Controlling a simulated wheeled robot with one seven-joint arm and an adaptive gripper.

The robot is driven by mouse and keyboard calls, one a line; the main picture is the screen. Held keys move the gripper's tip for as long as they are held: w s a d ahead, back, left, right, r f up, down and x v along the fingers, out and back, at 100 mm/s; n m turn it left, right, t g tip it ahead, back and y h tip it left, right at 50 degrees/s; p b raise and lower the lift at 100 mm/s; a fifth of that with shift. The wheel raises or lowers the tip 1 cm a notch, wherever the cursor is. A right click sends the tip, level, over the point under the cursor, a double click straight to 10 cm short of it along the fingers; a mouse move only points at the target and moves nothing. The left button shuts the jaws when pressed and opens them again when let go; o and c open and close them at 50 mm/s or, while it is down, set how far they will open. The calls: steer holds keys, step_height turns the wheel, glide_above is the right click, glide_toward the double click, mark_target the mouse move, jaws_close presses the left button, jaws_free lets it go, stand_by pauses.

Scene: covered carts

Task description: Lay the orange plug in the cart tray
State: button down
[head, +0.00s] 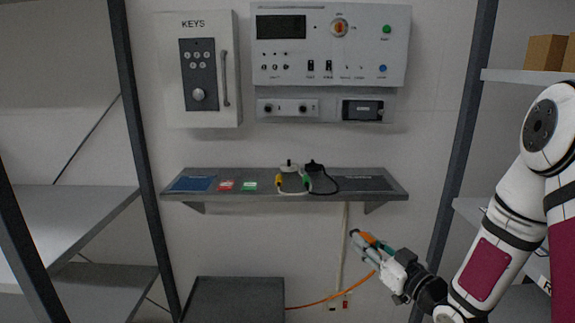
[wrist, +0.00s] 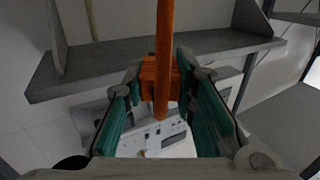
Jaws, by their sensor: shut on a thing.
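The orange plug (head: 368,238) is held between the teal fingers of my gripper (head: 366,240), in front of the wall and below the wall shelf. The wrist view shows the orange plug (wrist: 150,76) pinched between both fingertips, with its thick orange cable (wrist: 165,30) running out to the top of the picture. In the head view the orange cable (head: 325,300) hangs below my gripper and curves left towards the cart. The dark grey cart tray (head: 240,280) is at the bottom centre, left of and lower than my gripper. Its lower part is cut off by the frame.
A wall shelf (head: 290,198) carries a blue mat, red and green cards and small plugs with cords. A keys box (head: 197,70) and a control panel (head: 330,45) hang above it. Racks stand left (head: 70,210) and right. Space between my gripper and the cart looks open.

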mark_target(366, 237)
steer(key=r+h+p, duration=0.1)
steer(key=r+p, duration=0.1)
steer(key=r, duration=0.1)
steer(key=r+m+t+h+p, duration=0.1)
steer(key=r+p, duration=0.2)
steer(key=r, duration=0.1)
steer(key=w+r+m+h+p, duration=0.1)
steer(key=r+p, duration=0.1)
steer(key=r, duration=0.1)
steer(key=shift+w+r+h, duration=0.1)
steer(key=shift+r+h, duration=0.2)
steer(key=shift+r, duration=0.05)
step_height(366, 237, up, 11)
steer(key=s+m+t+h+p, duration=0.1)
steer(key=s+m+h+p, duration=0.2)
steer(key=p, duration=0.7)
steer(key=s+f+h, duration=0.1)
steer(key=s+f, duration=0.5)
steer(key=f, duration=0.7)
steer(key=shift+f+h, duration=0.3)
steer(key=shift+s+a, duration=0.1)
steer(key=shift+a, duration=0.1)
steer(key=shift+d, duration=0.1)
